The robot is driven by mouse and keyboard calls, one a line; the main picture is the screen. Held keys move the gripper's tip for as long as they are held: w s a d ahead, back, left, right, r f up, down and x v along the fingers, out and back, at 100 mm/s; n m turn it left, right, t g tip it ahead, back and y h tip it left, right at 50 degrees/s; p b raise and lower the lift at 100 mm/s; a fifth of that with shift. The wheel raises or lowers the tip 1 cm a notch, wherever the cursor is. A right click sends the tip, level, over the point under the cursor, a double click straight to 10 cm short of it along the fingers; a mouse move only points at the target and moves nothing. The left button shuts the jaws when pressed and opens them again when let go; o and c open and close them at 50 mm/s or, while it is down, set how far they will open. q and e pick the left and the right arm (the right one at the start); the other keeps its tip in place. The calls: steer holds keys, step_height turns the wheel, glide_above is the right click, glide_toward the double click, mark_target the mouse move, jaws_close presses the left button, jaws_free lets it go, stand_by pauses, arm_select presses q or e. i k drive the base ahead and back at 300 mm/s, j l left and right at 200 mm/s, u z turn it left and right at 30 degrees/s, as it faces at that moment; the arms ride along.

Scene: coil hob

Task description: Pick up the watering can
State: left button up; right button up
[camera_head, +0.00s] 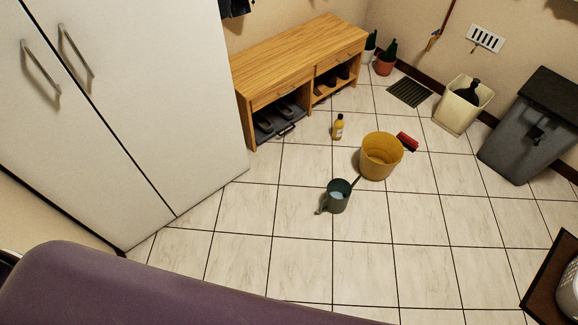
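The watering can (340,203) is dark green and stands upright on the tiled floor near the middle of the camera_head view. Its top is open and a pale bluish patch shows inside. Its thin spout points up and right toward a yellow bucket, and a handle shows at its lower left. Nothing holds it. Neither of my grippers is in view.
The yellow bucket (377,168) stands close behind the can, with a red brush (407,141) and yellow bottle (338,127) nearby. A purple surface (150,295) spans the lower left foreground. White cabinet (130,90) stands left, wooden bench (290,55) behind. Floor right of the can is clear.

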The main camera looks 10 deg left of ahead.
mark_target(338, 191)
steer(key=i+j+u, duration=0.25)
steer(key=i+u, duration=0.2)
steer(key=i+j+u, duration=0.1)
steer(key=i+u, duration=0.4)
steer(key=i+l+u, duration=0.15)
steer(key=i+u, duration=0.3)
steer(key=i+z, duration=0.2)
steer(key=z, duration=0.2)
steer(key=i+j+z, duration=0.1)
steer(key=z, duration=0.3)
steer(key=i+j+z, duration=0.15)
steer(key=z, duration=0.25)
steer(key=i+j+z, duration=0.2)
steer(key=z, duration=0.2)
